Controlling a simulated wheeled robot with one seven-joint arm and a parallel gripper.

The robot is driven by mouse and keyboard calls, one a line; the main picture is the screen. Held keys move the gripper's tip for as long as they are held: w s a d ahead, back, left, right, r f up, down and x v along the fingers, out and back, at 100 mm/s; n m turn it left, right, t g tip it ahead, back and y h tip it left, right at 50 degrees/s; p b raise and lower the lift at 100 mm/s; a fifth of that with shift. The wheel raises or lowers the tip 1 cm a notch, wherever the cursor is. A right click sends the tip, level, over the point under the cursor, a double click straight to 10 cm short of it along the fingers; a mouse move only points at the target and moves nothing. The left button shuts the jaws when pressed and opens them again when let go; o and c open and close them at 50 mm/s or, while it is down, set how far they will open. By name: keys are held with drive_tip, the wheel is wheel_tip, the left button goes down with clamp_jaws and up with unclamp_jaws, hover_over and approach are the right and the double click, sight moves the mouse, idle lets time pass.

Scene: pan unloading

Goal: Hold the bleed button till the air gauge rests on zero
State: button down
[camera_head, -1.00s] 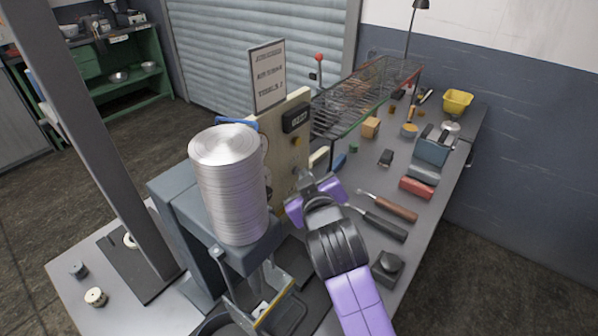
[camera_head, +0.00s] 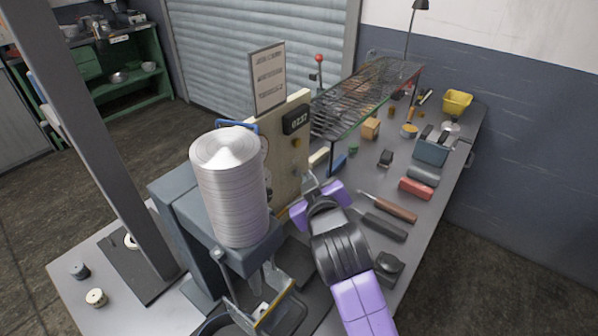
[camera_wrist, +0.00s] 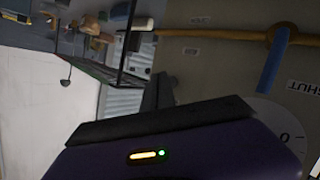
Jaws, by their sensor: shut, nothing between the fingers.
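The beige panel (camera_head: 290,165) stands upright behind the metal stack. In the wrist view a white round gauge dial (camera_wrist: 285,125) shows at the lower right, cut off by the frame and by my gripper. A "0" shows on it, but I cannot see its needle. My gripper (camera_head: 312,182) is shut and empty, close in front of the panel's lower right part. I cannot tell whether it touches the panel. I cannot make out the bleed button; my gripper may hide it.
A blue lever (camera_wrist: 272,62) hangs from a brass pipe (camera_wrist: 225,34) near a "SHUT" label. The silver ribbed cylinder (camera_head: 230,190) hides part of the panel. A wire rack (camera_head: 365,95) stands behind. Red-handled (camera_head: 390,206) and black-handled tools lie on the bench to the right.

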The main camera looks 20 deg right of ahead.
drive_tip(key=shift+s+d, duration=0.3)
drive_tip(key=shift+s, duration=0.1)
drive_tip(key=shift+s+d+p, duration=0.55)
drive_tip(key=shift+s+d, duration=0.2)
drive_tip(key=shift+s, duration=0.25)
drive_tip(key=shift+s+d+p, duration=0.55)
drive_tip(key=shift+s+d, duration=0.15)
drive_tip(key=shift+s, duration=0.25)
wheel_tip(320, 180, up, 5)
drive_tip(key=a+t+y, duration=0.1)
drive_tip(key=t, duration=0.2)
drive_tip(key=s+f+m+g, duration=0.1)
drive_tip(key=s+f, duration=0.2)
drive_tip(key=s, duration=1)
drive_tip(key=s+f+m, duration=0.1)
drive_tip(key=s+f, duration=0.2)
drive_tip(key=s, duration=1.1)
drive_tip(key=s+f+m+g, duration=0.1)
drive_tip(key=s+f+m, duration=0.1)
drive_tip(key=s, duration=1.2)
drive_tip(key=shift+s+d+f+g+y, duration=0.3)
drive_tip(key=shift+f+y, duration=0.1)
drive_tip(key=shift+f, duration=0.1)
